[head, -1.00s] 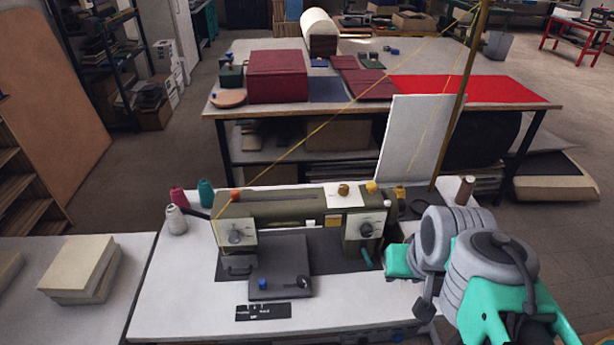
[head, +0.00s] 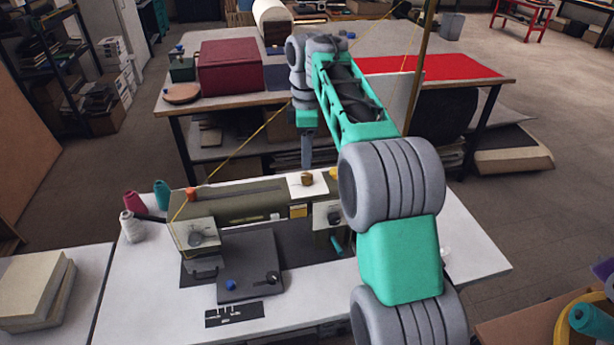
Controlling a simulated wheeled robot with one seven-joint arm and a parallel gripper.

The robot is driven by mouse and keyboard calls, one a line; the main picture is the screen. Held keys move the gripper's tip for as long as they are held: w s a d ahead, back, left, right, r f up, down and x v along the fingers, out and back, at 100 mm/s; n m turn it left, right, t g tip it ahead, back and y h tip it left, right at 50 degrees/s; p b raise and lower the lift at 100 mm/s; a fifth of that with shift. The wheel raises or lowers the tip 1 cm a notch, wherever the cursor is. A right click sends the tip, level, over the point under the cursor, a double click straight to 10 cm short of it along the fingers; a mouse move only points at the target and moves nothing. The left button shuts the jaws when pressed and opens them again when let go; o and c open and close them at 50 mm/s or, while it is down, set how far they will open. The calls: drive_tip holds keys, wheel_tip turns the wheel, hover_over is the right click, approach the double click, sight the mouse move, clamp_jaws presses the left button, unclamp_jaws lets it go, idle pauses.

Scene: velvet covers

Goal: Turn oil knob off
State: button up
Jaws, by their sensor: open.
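The olive-green sewing machine (head: 245,203) stands on a white table. A small brass-coloured knob (head: 307,179) sits on a white plate (head: 296,188) on its top right; I take it for the oil knob, but no readable label confirms this. My gripper (head: 307,164) points down just above and behind this knob in the picture. It looks narrow from this side and is open, with nothing seen in it. I cannot tell how large the gap to the knob is. My arm hides the machine's right end and part of the table.
An orange knob (head: 191,193) and a yellow knob (head: 334,174) are also on the machine top. Thread cones (head: 132,226) stand at left. A yellow cord runs diagonally over the machine to a pole. The back table (head: 190,107) holds a dark red box (head: 229,67).

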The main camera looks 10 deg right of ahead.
sight(307, 175)
drive_tip(key=shift+w+d+f+n, duration=0.1)
drive_tip(key=shift+w+f+n, duration=0.2)
drive_tip(key=shift+w+f, duration=0.15)
wheel_tip(307, 175, down, 8)
drive_tip(key=b, duration=0.7)
drive_tip(key=shift+r, duration=0.25)
clamp_jaws()
